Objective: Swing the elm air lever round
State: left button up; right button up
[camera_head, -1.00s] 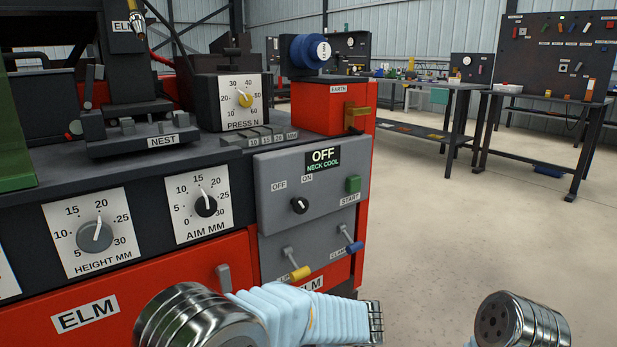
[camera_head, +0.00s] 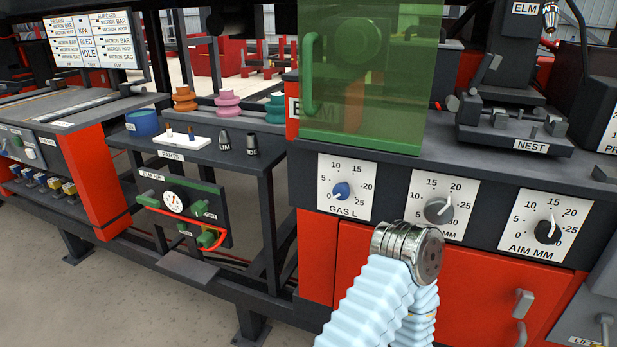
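The panel labelled ELM AIR (camera_head: 158,176) hangs low under the dark parts bench, left of the red machine. It carries a round white gauge (camera_head: 173,201) and several green handles. One green handle (camera_head: 148,199) sticks out at the panel's left. Another green handle (camera_head: 199,208) sits right of the gauge, and a third one (camera_head: 212,239) is at the lower right by a red hose. The small labels beside them are too small to read, so I cannot tell which is the air lever. Neither gripper shows; only a blue-sleeved link of my arm is in front of the red machine.
The bench above the panel holds a white parts tray (camera_head: 186,140), a blue cup (camera_head: 142,123) and dark cones. A green see-through guard (camera_head: 368,85) stands on the red machine. A grey plate (camera_head: 188,266) juts out below the panel. Floor at the lower left is clear.

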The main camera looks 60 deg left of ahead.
aim_at(145, 199)
jog(key=u, duration=3)
